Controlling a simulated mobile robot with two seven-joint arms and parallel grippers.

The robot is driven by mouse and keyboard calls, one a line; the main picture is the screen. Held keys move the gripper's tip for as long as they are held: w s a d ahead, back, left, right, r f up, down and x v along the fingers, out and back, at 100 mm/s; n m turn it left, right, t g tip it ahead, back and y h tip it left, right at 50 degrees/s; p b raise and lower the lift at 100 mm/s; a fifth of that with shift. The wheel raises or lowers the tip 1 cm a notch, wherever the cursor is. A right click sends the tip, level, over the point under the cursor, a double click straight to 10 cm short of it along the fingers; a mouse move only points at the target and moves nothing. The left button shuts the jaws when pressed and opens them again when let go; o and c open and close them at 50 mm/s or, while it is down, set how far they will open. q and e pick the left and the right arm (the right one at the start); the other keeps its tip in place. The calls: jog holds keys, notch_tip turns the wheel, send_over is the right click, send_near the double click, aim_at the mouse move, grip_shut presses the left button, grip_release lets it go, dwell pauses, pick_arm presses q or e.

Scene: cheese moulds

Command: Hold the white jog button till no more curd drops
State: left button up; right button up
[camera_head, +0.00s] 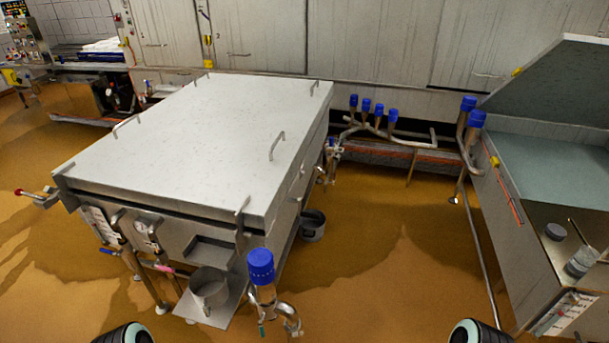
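I cannot make out a white jog button. A control panel with several small coloured buttons (24,42) stands at the far upper left, too small to tell the buttons apart. No falling curd can be made out. A white mass (103,46) lies on a machine beside the panel; I cannot tell whether it is curd. Parts of my two arms show at the bottom edge, left and right of the middle. Neither gripper's fingers are in view.
A large closed steel vat (205,130) fills the left middle. A steel pot (209,288) stands on its front shelf, and a blue-capped pipe (261,266) rises beside it. An open steel tank (560,165) is at right. Wet brown floor (400,270) lies between.

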grip_shut()
dwell(1.5)
